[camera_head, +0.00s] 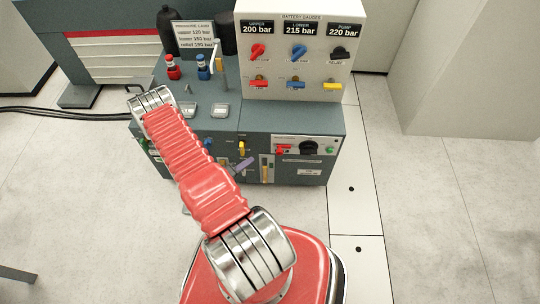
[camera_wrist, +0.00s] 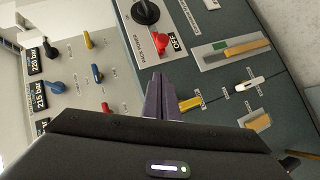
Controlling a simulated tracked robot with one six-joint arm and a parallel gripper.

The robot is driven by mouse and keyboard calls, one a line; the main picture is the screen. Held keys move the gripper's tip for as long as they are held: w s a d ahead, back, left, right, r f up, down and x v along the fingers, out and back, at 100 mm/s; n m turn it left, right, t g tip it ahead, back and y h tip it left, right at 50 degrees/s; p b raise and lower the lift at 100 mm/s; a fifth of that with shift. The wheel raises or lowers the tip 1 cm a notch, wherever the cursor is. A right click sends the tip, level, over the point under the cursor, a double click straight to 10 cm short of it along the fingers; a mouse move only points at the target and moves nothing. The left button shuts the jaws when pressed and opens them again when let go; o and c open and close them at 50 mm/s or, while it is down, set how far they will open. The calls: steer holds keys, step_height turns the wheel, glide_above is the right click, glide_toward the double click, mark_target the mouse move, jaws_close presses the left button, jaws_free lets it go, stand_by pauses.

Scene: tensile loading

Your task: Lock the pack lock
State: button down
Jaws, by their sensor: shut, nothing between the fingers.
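My gripper (camera_wrist: 157,77) has purple fingers, shut with nothing between them, in front of the dark control panel (camera_wrist: 225,75). In the head view its purple fingers (camera_head: 242,166) show at the front of the console, partly behind my red arm. A yellow handle (camera_wrist: 190,103) with a small label sits just right of the fingers in the wrist view; I cannot tell whether they touch it. A white handle (camera_wrist: 250,84) sits farther right on a dark line. Labels by these handles are too small to read, so I cannot tell which is the pack lock.
A black pack power knob (camera_wrist: 146,11) and a red switch (camera_wrist: 160,42) marked OFF are near the fingertips. Brass-coloured bars (camera_wrist: 248,46) lie right. The gauge box (camera_head: 300,45) carries coloured knobs and levers. The floor (camera_head: 440,220) right of the console is clear.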

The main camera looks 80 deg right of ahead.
steer(key=shift+d, duration=0.1)
steer(key=s+a+x, duration=0.1)
steer(key=s+x, duration=0.1)
steer(key=x, duration=1)
steer(key=shift+s+f, duration=0.3)
steer(key=shift+f, duration=0.15)
steer(key=shift+s+d, duration=0.1)
